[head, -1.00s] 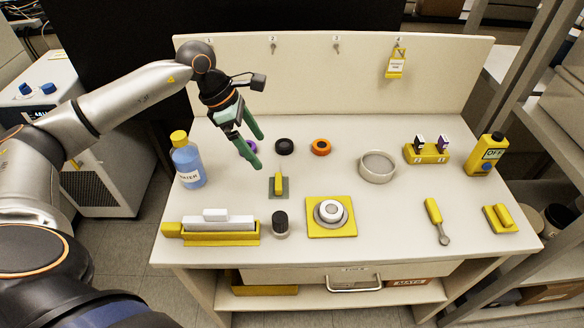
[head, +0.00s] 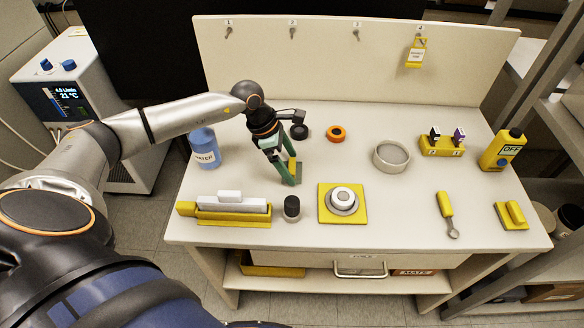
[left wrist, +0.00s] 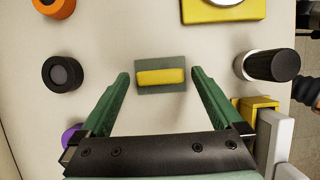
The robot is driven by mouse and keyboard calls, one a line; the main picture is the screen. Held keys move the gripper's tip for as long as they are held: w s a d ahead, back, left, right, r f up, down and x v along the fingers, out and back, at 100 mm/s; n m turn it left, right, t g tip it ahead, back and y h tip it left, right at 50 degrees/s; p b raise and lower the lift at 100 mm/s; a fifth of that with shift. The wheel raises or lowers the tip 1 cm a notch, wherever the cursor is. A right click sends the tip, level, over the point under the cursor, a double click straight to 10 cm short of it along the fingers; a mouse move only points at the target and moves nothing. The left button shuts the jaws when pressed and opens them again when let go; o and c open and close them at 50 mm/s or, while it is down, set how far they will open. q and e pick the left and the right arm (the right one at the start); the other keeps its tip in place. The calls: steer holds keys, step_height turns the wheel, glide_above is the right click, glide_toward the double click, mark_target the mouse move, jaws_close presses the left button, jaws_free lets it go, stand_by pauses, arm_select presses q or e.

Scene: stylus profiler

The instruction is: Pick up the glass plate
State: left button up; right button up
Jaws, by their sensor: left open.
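The glass plate (left wrist: 145,89) is a thin grey-green rectangle with a yellow grip bar (left wrist: 161,76) on top. It lies flat on the table. In the left wrist view it sits between the tips of my open left gripper (left wrist: 160,76), with a gap on each side. In the head view my left gripper (head: 291,182) points down over the plate, and its green fingers hide much of it; part of the yellow bar (head: 292,164) shows. The gripper holds nothing. My right gripper is not in view.
A water bottle (head: 204,147) stands left.

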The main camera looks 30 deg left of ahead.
arm_select(q)
steer(key=shift+d+f, duration=0.1)
steer(key=shift+f, duration=0.15)
steer(key=c, duration=1.4)
steer(key=shift+o, duration=0.2)
steer(key=shift+r, duration=0.2)
steer(key=shift+r, duration=0.2)
step_height(320, 180, up, 2)
steer(key=shift+w+r+b, duration=0.1)
steer(key=shift+b, duration=0.2)
steer(key=s+d+r+b, duration=0.1)
steer(key=s+d+r, duration=0.8)
steer(key=d+r, duration=0.1)
steer(key=shift+s+d, duration=0.2)
steer(key=shift+d, duration=0.05)
steer(key=shift+r, duration=0.1)
